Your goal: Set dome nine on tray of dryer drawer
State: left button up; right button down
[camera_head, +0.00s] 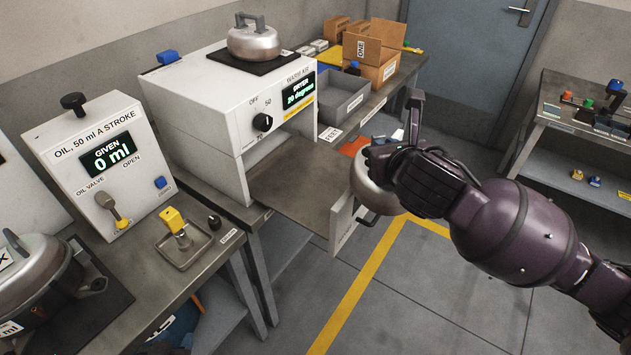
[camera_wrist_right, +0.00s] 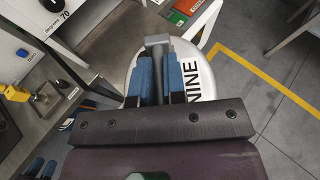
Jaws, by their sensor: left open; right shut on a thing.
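Dome nine is a silvery dome (camera_head: 372,187) beside the outer front of the dryer drawer, partly hidden by my purple right arm. In the right wrist view its white side (camera_wrist_right: 207,78) reads NINE. My right gripper (camera_wrist_right: 157,62) is shut on its grey handle; its fingers are mostly hidden in the head view. The dryer drawer is pulled out; its flat grey tray (camera_head: 290,178) looks bare, with a pale front panel (camera_head: 343,222).
The white dryer (camera_head: 215,110) carries another dome (camera_head: 254,43) on top. An oil machine (camera_head: 105,160) and a lidded pot (camera_head: 35,275) stand to the left. A grey bin (camera_head: 343,98) and cardboard boxes (camera_head: 372,52) stand behind. Floor right of the drawer is clear.

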jog(key=w+a+m+h+b, duration=0.1)
jog(key=w+a, duration=0.6)
jog(key=a, duration=0.5)
jog(key=w+a+r+m+h+b, duration=0.1)
jog(key=w+a+r+m+h, duration=0.1)
jog(key=w+r+m+h, duration=0.3)
notch_tip(320, 180, down, 21)
jog(key=w+n+y+b, duration=0.1)
jog(key=shift+d+g, duration=0.2)
jog(key=shift+g, duration=0.1)
jog(key=shift+w+f, duration=0.1)
jog(key=c, duration=1.6)
grip_release()
jog(key=shift+f, duration=0.15)
jog(key=shift+c, duration=0.2)
jog(key=o, duration=0.5)
jog(key=shift+c, duration=0.2)
jog(key=v, duration=1.2)
jog(key=shift+p, duration=0.35)
